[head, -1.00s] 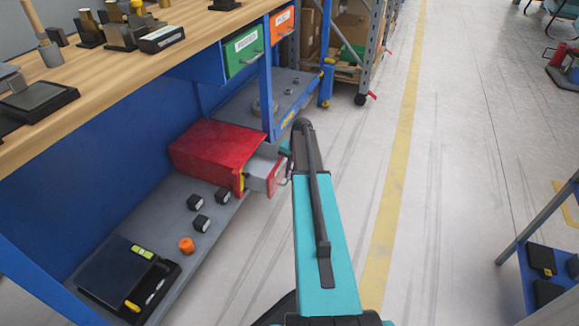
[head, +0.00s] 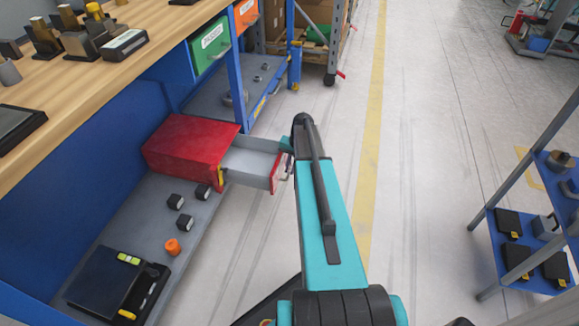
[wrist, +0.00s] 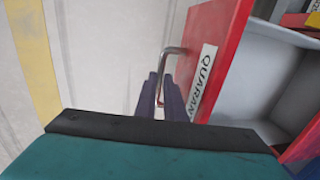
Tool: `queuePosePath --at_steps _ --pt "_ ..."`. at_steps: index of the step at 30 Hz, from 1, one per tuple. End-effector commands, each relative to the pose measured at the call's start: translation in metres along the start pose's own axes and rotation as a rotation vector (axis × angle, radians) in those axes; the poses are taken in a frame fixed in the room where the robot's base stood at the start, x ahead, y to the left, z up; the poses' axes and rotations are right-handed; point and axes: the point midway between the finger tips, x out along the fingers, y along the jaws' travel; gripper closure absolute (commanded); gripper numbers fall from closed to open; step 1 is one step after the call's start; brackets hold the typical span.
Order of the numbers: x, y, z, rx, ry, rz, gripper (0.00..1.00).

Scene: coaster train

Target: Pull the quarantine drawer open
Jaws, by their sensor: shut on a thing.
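The red quarantine drawer box (head: 190,146) sits on the lower grey shelf of the blue workbench. Its drawer (head: 250,161) stands well out of the box, and the grey inside that shows looks empty. In the wrist view the red drawer front (wrist: 219,50) carries a white label (wrist: 202,81) reading "QUARAN", the rest cut off. A metal bar handle (wrist: 170,51) stands out from this front. My gripper (wrist: 163,92) is shut on the handle, its dark fingers beside the label. In the head view my arm hides most of the gripper.
Small dark blocks (head: 184,222), an orange cylinder (head: 172,247) and a dark tray (head: 118,290) lie on the shelf before the box. A blue bench leg (head: 236,80) stands behind it. Clear floor lies right of my arm, up to a blue rack (head: 500,258).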

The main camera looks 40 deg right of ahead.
Motion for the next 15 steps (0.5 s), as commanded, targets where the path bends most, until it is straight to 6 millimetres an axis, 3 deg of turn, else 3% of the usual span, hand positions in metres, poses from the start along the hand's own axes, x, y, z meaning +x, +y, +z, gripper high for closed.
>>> queuePosePath --at_steps 1,6,7,10,15 --pt "-0.0009 -0.0016 -0.0082 -0.001 0.024 -0.001 1.00" --pt "-0.0001 -0.0068 -0.0061 -0.007 0.023 -0.002 1.00" --pt "0.0000 -0.0075 -0.0058 -0.008 0.023 -0.002 0.88" --pt "0.0006 -0.0094 -0.0038 -0.010 0.019 -0.002 0.72" --pt "0.0012 -0.0111 -0.0014 -0.012 0.016 -0.003 0.72"
